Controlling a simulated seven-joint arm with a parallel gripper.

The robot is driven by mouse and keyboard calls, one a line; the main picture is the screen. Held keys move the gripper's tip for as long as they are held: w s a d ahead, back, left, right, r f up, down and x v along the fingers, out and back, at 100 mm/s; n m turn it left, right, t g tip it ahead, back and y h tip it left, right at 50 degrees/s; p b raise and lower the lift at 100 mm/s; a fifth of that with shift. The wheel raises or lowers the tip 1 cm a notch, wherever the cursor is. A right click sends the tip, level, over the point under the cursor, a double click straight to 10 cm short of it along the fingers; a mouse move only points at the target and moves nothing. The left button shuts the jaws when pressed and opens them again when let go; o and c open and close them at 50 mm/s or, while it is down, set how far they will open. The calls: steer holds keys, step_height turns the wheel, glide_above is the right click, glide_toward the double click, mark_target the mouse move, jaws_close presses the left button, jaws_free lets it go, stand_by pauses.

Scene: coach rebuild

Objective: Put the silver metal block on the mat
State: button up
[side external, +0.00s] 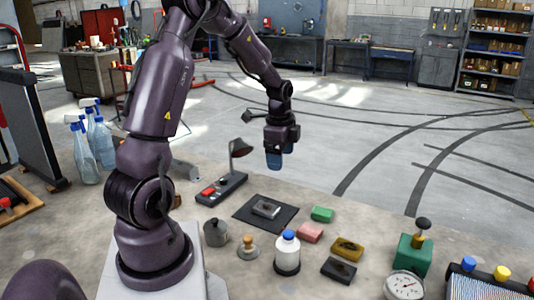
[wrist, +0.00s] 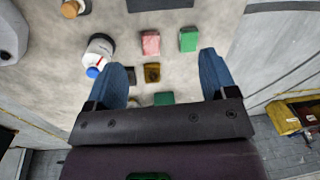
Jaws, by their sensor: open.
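The black mat (side external: 246,219) lies flat on the bench in the side external view. A silver-grey metal block (side external: 266,208) with a darker top rests on the mat, near its middle. My gripper (side external: 280,161), with blue fingers, hangs in the air behind and above the mat, clear of the block. In the wrist view my gripper (wrist: 163,62) is open, its fingers wide apart with nothing held between them. Only a strip of the mat (wrist: 160,5) shows at the top edge there, and the block is out of that view.
Near the mat are a green block (side external: 322,214), a pink block (side external: 310,233), a yellow block (side external: 348,248) and a dark block (side external: 339,270). A white bottle (side external: 287,257) with a blue cap stands in front. A lamp-like stand (side external: 236,165) rises behind the mat.

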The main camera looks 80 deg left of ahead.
steer(key=d+r+n+t, duration=0.2)
steer(key=d+r+n, duration=0.1)
steer(key=d+r, duration=0.85)
steer(key=s+d+r+n+t, duration=0.3)
steer(key=s+d, duration=0.7)
steer(key=d, duration=0.4)
steer(key=shift+r+n+h, duration=0.3)
steer(key=shift+n+h, duration=0.1)
steer(key=shift+n, duration=0.3)
